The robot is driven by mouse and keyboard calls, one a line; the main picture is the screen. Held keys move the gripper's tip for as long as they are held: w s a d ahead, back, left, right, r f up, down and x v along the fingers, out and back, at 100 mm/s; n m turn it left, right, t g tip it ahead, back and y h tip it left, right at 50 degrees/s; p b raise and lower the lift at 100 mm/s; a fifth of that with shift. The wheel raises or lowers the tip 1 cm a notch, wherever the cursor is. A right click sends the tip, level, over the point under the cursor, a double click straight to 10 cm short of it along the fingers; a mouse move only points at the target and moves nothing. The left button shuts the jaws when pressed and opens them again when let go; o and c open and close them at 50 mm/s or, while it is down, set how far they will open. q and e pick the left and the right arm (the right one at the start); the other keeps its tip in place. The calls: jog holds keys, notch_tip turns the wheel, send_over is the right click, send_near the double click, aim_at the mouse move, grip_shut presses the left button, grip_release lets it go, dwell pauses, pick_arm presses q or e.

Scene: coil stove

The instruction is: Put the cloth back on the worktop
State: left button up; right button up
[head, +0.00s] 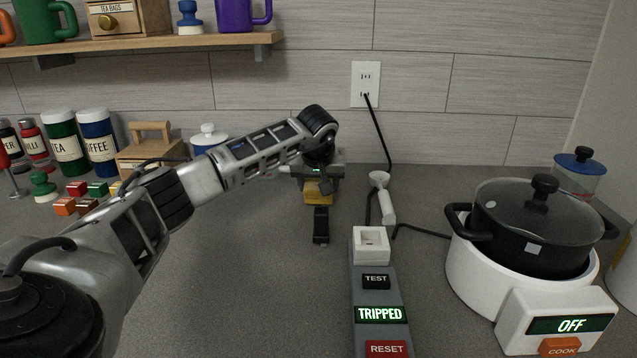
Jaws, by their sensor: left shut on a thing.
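My left gripper (320,240) reaches in from the left over the middle of the worktop (255,270), pointing down. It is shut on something. A small mustard-yellow patch (318,192) shows between its body and its dark finger; it may be the cloth, but most of it is hidden and I cannot make out its shape. No other cloth is in view. I cannot tell whether the held thing touches the worktop. My right gripper is not in view.
A grey outlet unit (378,293) reading TRIPPED stands right of the gripper, with a white plug (382,197) behind it. A lidded black pot (530,225) sits on the white stove (475,282), reading OFF. Jars and small blocks stand left. The front middle worktop is clear.

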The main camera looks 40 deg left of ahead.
pick_arm(q)
jog(key=shift+f, duration=0.2)
jog(key=o, duration=0.9)
jog(key=shift+r, duration=0.15)
jog(key=shift+r, duration=0.25)
jog(key=v, duration=1.1)
jog(key=shift+s+d+r, duration=0.2)
jog(key=shift+r, duration=0.05)
